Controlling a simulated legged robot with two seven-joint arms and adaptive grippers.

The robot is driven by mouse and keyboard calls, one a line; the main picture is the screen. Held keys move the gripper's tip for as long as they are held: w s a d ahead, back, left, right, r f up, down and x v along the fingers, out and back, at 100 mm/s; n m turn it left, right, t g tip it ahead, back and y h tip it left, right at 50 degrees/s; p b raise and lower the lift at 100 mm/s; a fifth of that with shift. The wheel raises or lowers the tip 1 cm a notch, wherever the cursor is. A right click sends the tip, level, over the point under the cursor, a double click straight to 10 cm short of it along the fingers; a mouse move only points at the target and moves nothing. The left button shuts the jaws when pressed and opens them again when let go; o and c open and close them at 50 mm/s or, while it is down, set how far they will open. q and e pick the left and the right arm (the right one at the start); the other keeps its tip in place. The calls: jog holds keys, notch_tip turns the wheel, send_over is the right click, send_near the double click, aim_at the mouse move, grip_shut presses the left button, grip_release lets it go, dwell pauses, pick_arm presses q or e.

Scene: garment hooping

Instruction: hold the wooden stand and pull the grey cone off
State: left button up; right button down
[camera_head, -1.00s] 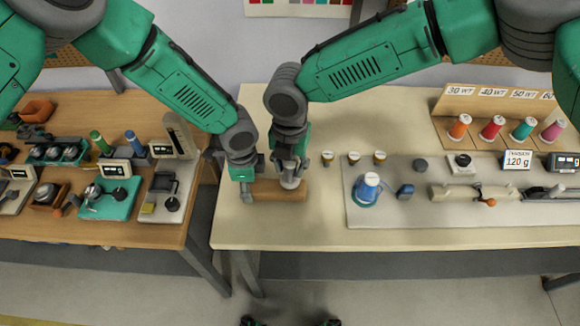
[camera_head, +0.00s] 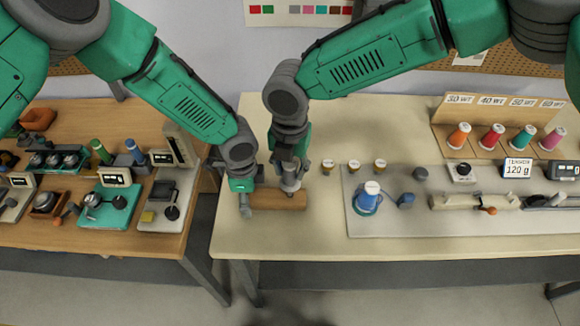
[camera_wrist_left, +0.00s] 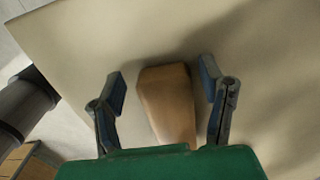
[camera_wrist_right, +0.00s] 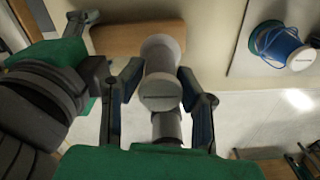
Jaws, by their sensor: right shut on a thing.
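The wooden stand (camera_head: 278,200) is a light brown block lying near the left end of the cream table. My left gripper (camera_head: 245,196) is at the stand's left end. In the left wrist view its fingers (camera_wrist_left: 162,88) are spread on either side of the stand (camera_wrist_left: 168,100), with gaps showing. The grey cone (camera_wrist_right: 160,88) is between the fingers of my right gripper (camera_wrist_right: 156,85), which is shut on it. In the head view the cone (camera_head: 290,184) is at the stand, partly hidden by the right gripper (camera_head: 290,172). I cannot tell whether it still touches the stand.
A grey mat (camera_head: 400,222) to the right carries a blue thread cone (camera_head: 368,198) and tools. Colored spools (camera_head: 492,134) stand at the back right. A brown table (camera_head: 150,232) with instruments is across a gap on the left.

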pick_arm(q)
jog(key=shift+w+r, duration=0.1)
jog(key=shift+w, duration=0.05)
jog(key=shift+w+r, duration=0.1)
jog(key=shift+r, duration=0.45)
notch_tip(320, 180, up, 11)
jog(key=shift+f, duration=0.15)
